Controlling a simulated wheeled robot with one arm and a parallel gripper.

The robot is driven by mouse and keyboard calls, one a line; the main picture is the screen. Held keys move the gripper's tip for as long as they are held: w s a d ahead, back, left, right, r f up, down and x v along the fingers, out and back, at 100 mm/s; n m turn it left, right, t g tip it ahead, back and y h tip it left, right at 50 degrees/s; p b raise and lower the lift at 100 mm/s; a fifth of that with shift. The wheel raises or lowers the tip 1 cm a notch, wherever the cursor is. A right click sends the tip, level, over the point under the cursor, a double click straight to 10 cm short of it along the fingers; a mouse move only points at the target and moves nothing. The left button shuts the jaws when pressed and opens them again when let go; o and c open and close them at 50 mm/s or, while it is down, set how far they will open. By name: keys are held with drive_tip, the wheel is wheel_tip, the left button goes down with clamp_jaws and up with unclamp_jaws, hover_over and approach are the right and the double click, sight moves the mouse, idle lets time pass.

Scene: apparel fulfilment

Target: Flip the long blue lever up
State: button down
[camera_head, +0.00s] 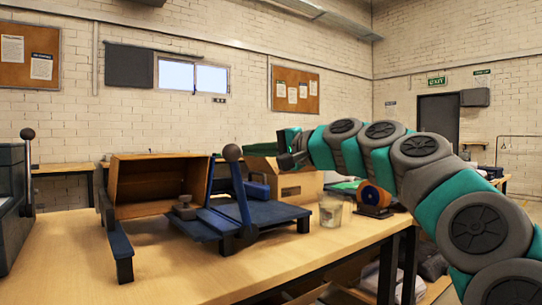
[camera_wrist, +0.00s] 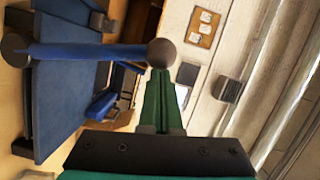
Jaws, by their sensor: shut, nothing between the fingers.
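The long blue lever (camera_head: 241,195) stands nearly upright on the near side of a blue press-like device (camera_head: 275,212), tilted slightly left, with a dark round knob (camera_head: 232,152) on top. In the wrist view, turned sideways, the lever (camera_wrist: 90,52) runs across to its knob (camera_wrist: 162,52). My gripper (camera_head: 284,161) is right of the knob at about its height, with a gap between them in the head view. In the wrist view my green fingers (camera_wrist: 160,85) are together and empty, their tips in line with the knob. I cannot tell whether they touch it.
An open brown box (camera_head: 160,188) stands left of the device on the wooden table (camera_head: 170,270). A clear cup (camera_head: 331,212) and an orange-and-dark roll (camera_head: 374,198) are to the right. Another machine with a knobbed lever (camera_head: 28,165) stands at far left. The table's front is clear.

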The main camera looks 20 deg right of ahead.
drive_tip(key=a, duration=0.1)
drive_tip(key=a+n, duration=0.1)
drive_tip(key=s+a, duration=0.1)
drive_tip(key=shift+a+f+n+h+b, duration=0.15)
drive_tip(key=shift+f+n+h+b, duration=0.15)
drive_tip(key=shift+n+b, duration=0.1)
drive_tip(key=shift+s+a+f, duration=0.1)
drive_tip(key=shift+s+a, duration=0.1)
drive_tip(key=shift+a, duration=0.1)
drive_tip(key=shift+a+n, duration=0.1)
drive_tip(key=shift+n, duration=0.2)
approach(228, 156)
drive_tip(key=s+d+r, duration=0.2)
drive_tip(key=s+d, duration=0.1)
drive_tip(key=d, duration=0.2)
drive_tip(key=shift+d+p, duration=0.35)
